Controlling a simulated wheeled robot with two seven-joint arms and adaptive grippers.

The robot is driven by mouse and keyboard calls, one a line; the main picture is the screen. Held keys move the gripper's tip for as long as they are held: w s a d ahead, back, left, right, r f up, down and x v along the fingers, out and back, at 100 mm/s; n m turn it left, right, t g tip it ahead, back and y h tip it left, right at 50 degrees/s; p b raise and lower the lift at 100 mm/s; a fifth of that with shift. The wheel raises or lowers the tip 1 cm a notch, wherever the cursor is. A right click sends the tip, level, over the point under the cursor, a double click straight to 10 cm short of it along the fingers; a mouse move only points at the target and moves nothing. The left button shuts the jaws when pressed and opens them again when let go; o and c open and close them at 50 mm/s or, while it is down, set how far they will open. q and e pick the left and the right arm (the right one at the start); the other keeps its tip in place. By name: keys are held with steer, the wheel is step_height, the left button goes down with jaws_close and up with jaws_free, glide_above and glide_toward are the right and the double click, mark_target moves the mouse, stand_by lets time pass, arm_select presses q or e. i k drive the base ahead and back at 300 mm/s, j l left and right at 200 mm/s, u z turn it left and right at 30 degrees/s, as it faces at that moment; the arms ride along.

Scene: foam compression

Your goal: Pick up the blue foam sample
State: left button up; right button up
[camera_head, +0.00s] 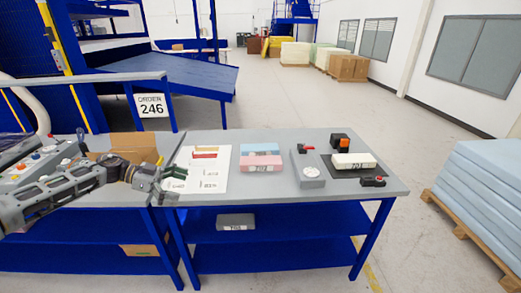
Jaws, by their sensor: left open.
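The light blue foam sample (260,147) lies on the grey table, around its middle, with a pink foam block (262,166) on its near side. I cannot tell from here whether the blue and pink blocks touch. My left gripper (178,181) comes in from the left over the table, left of both blocks. It is open and I see nothing between its fingers. It is clearly apart from the blue sample and covers the left edge of a white sheet (211,179). My right gripper is out of view.
A grey device with a round dial (311,171) and a red-and-black item (305,149) stand right of the blocks. A white block (354,160) lies on a black mat (347,174) at the right. A cardboard box (132,145) stands behind my left arm.

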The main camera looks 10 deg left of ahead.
mark_target(269, 149)
steer(key=i, duration=1.7)
